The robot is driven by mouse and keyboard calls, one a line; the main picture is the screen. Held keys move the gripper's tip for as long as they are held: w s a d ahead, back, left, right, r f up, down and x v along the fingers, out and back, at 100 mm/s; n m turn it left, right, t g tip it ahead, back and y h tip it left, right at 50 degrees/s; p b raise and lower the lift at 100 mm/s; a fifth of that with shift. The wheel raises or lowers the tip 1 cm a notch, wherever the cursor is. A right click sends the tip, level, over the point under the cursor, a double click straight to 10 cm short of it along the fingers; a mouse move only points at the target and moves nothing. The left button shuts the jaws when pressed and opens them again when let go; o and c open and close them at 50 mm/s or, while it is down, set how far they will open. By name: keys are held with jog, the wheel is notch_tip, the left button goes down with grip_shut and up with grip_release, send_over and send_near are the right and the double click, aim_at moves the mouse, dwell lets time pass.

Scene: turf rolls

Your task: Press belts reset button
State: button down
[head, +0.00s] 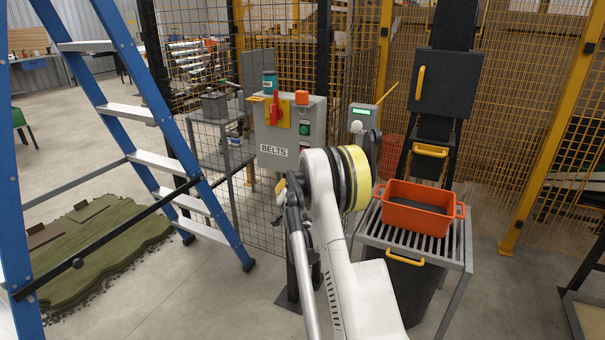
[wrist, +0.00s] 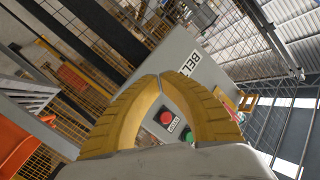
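The grey belts control box (head: 277,139) stands at the fence in the head view, with a "BELTS" label. In the wrist view, the box (wrist: 192,48) is tilted, and the red button (wrist: 166,118) and green button (wrist: 186,142) show between my fingers. A small label lies between them; I cannot read it surely. My gripper (wrist: 159,78) has its yellow fingertips together, with nothing held, in front of the box; contact is not visible.
A blue ladder (head: 140,120) stands at the left. An orange tub (head: 418,209) rests on a slatted stand at the right. A small post-mounted panel (head: 361,115) with a green display is right of the box. Turf (head: 90,245) lies on the floor at left.

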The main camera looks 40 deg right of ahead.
jog(key=w+d, duration=0.3)
jog(key=d, duration=0.5)
jog(key=shift+w, duration=0.15)
dwell(1.4)
jog(key=shift+w+d, duration=0.15)
jog(key=shift+d, duration=0.2)
jog(key=shift+w+d, duration=0.15)
jog(key=shift+d, duration=0.2)
dwell(0.6)
dwell(0.3)
jog(key=shift+s+a, duration=0.3)
jog(key=shift+a, duration=0.45)
jog(key=shift+a, duration=0.1)
